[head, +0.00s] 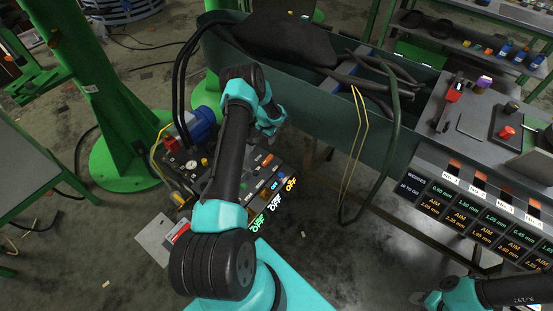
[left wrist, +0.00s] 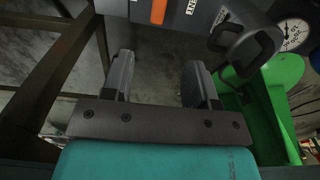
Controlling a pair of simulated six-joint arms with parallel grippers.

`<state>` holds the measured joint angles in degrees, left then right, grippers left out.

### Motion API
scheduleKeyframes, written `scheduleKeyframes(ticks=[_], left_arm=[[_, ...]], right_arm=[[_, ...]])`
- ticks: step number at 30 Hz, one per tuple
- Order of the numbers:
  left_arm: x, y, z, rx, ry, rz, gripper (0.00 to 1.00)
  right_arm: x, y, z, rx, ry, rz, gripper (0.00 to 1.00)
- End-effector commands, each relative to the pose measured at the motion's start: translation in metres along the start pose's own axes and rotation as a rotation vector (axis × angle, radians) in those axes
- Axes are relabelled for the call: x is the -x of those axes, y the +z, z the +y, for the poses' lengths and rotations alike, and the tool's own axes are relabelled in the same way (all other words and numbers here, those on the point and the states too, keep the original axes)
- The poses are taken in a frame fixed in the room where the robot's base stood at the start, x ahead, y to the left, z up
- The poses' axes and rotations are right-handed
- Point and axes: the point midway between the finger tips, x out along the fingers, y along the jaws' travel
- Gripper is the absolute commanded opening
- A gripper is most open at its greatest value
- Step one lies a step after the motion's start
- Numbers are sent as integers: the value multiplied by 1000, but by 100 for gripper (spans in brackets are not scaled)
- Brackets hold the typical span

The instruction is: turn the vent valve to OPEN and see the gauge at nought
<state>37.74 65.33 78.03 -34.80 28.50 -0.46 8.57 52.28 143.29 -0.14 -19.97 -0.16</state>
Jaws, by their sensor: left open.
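My left gripper (head: 270,124) is over the far right side of the dark control panel (head: 207,187) in the head view. In the left wrist view its two grey fingers (left wrist: 159,82) are apart, with nothing between them. A white-faced gauge (left wrist: 292,34) is at the upper right of that view; its reading is too small to tell. A dark handle-like part (left wrist: 245,45) is right of the fingers, apart from them. I cannot tell whether it is the vent valve, or how the valve is set. The gauge shows small in the head view (head: 190,165). My left arm hides part of the panel.
A green post (head: 100,85) on a round base stands left of the panel. A dark green trough (head: 330,110) with hoses lies beyond it. Glowing OFF signs (head: 274,202) are at the panel's near right edge. A bench (head: 440,150) stands at right.

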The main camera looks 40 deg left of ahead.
Motion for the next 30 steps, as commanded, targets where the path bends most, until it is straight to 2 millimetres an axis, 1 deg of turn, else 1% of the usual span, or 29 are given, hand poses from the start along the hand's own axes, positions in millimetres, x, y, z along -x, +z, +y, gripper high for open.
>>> scheduleKeyframes(ticks=[6, 11, 14, 30], left_arm=[[-1, 0, 1, -1, 1, 0, 53], [-11, 0, 1, -1, 1, -1, 53], [-22, 0, 1, 0, 1, -1, 53], [-100, 0, 1, 0, 0, 0, 53]], right_arm=[[0, 0, 0, 0, 0, 0, 43], [0, 0, 0, 0, 0, 0, 43], [0, 0, 0, -1, 0, 0, 43], [0, 0, 0, -1, 0, 0, 43]])
